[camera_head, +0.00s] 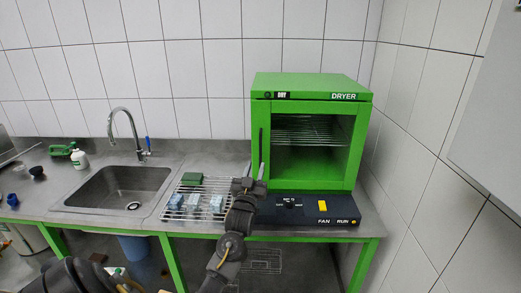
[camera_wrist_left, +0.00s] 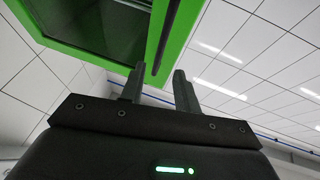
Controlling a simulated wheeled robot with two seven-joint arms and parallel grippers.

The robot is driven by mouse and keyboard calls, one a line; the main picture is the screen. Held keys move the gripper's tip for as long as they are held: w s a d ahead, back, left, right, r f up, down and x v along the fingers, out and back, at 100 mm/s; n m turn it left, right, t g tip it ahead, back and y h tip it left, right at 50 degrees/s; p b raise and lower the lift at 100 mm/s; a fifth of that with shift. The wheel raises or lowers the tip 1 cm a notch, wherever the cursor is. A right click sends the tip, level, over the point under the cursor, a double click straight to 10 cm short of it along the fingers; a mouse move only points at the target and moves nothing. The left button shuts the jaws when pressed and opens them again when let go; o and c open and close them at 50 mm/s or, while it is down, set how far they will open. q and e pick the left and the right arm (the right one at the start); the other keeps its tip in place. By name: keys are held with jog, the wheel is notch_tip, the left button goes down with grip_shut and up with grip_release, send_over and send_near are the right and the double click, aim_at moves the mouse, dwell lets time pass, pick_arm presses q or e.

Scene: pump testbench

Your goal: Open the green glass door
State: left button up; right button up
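The green dryer (camera_head: 313,87) stands at the right of the counter. Its green-framed glass door (camera_head: 310,160) looks shut, with a wire rack visible behind the glass. The dark vertical door handle (camera_head: 261,139) is on the door's left side. My left gripper (camera_head: 255,172) is in front of the door's lower left edge, near the handle's lower part. In the left wrist view, the two fingers (camera_wrist_left: 160,82) are apart with nothing gripped. The handle (camera_wrist_left: 166,38) appears ahead of and between the fingertips; I cannot tell if they touch it. My right gripper is not in view.
A black control panel (camera_head: 312,208) lies in front of the dryer. A wire rack (camera_head: 177,214) with a green block and several pale blocks is left of it. The sink (camera_head: 118,189) and tap are farther left. A tiled wall is close on the right.

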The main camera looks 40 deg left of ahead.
aim_at(260, 152)
pick_arm(q)
jog(key=p+x, duration=0.2)
jog(key=x, duration=0.6)
jog(key=shift+w+a+p, duration=0.15)
jog(key=shift+w+p, duration=0.1)
jog(key=shift+p, duration=0.1)
grip_shut()
